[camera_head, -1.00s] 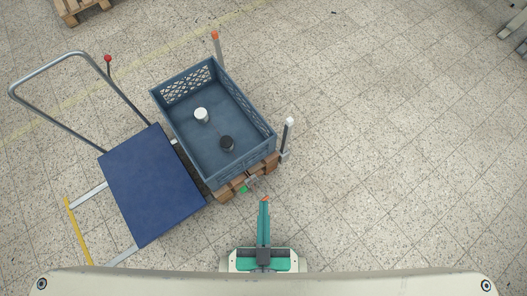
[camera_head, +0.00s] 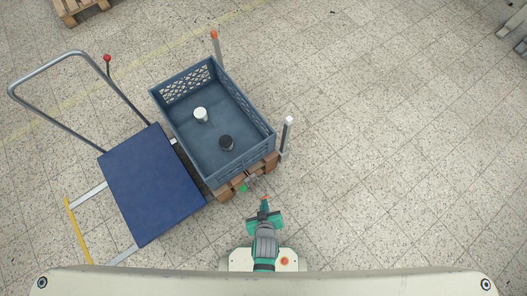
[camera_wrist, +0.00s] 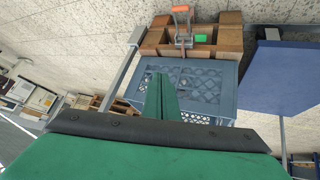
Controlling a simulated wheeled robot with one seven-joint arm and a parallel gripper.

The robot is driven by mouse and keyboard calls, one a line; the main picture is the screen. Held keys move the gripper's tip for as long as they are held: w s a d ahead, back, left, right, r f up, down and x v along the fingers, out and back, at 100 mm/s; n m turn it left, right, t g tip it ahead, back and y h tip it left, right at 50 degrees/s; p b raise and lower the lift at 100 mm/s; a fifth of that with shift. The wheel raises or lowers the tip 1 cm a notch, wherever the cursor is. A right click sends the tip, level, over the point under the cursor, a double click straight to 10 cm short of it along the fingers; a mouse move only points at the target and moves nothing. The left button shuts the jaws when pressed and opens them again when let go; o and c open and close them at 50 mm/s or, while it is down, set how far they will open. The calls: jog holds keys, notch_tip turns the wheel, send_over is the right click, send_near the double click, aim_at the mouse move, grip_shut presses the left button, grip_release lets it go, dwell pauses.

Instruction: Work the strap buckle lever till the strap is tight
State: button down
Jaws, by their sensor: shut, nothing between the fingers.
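The strap buckle (camera_wrist: 184,40) is a grey metal piece on the end face of the wooden pallet under the crate. Its lever ends in an orange handle (camera_wrist: 181,9), which in the head view (camera_head: 265,198) sticks out from the pallet toward me. A small green block (camera_wrist: 201,38) sits beside the buckle; it also shows in the head view (camera_head: 242,188). My gripper (camera_head: 264,210) is shut and empty, just on my side of the orange handle. In the wrist view its green fingers (camera_wrist: 159,92) are together, apart from the handle. The strap itself is hard to make out.
The blue-grey crate (camera_head: 190,136) on the pallet (camera_head: 224,193) holds a white and a black cylinder. Posts stand at its corners, one near right (camera_head: 287,135). A blue platform cart (camera_head: 150,185) stands close on the left. The floor at right is clear.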

jog(key=w+f+n+g, duration=0.1)
jog(key=w+f+g, duration=0.2)
jog(key=f, duration=0.4)
jog(key=w+f+n+g+y, duration=0.1)
jog(key=w+f+n+g, duration=0.1)
jog(key=w+f, duration=0.3)
jog(key=shift+w+a+f+n+g, duration=0.25)
jog(key=shift+w+f+n+g, duration=0.1)
jog(key=shift+f+g, duration=0.45)
jog(key=shift+s+d+f, duration=0.1)
jog(key=shift+s+f, duration=0.05)
jog(key=shift+f, duration=6.45)
jog(key=shift+f, duration=0.1)
